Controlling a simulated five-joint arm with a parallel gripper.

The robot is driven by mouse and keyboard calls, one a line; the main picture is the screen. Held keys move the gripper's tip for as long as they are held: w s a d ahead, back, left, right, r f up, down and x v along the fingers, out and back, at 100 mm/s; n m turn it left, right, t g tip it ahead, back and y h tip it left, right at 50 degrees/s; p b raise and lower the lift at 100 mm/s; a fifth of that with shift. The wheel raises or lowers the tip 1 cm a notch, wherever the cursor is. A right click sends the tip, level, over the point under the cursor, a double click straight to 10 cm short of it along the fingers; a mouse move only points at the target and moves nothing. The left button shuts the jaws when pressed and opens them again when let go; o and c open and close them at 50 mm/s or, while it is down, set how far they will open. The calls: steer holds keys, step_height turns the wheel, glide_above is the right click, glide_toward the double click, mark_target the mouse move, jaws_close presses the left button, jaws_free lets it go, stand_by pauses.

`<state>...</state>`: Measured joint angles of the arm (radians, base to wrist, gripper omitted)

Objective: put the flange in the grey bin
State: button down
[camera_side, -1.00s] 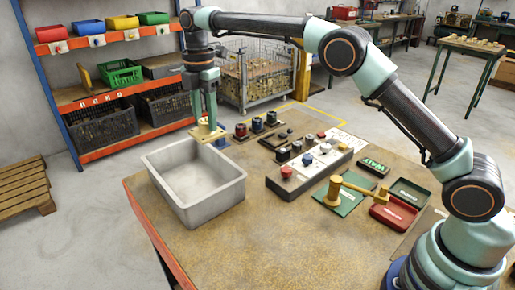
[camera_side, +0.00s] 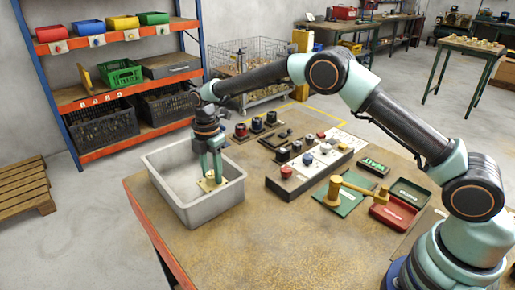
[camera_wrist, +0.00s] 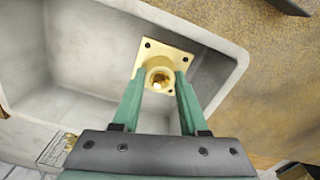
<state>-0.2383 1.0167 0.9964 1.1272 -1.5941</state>
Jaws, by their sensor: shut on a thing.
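The brass flange (camera_wrist: 149,58) has a square plate with corner holes and a round hub. My gripper (camera_wrist: 158,85) is shut on the hub, one green finger on each side. In the side view the flange (camera_side: 209,183) hangs under my gripper (camera_side: 211,174), inside the opening of the grey bin (camera_side: 212,205). The grey bin also shows in the wrist view (camera_wrist: 195,32), its walls around the flange. I cannot tell whether the flange touches the bin floor.
A block with several coloured knobs (camera_side: 300,175) stands right of the bin. A brass part on a green plate (camera_side: 345,193), a red tray (camera_side: 393,213) and a green tray (camera_side: 410,192) lie farther right. The table front is clear.

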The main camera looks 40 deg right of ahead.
mark_target(212, 174)
steer(key=shift+f, duration=1.5)
steer(key=shift+f, duration=0.15)
steer(key=shift+c, duration=2.2)
jaws_free()
steer(key=shift+f, duration=0.1)
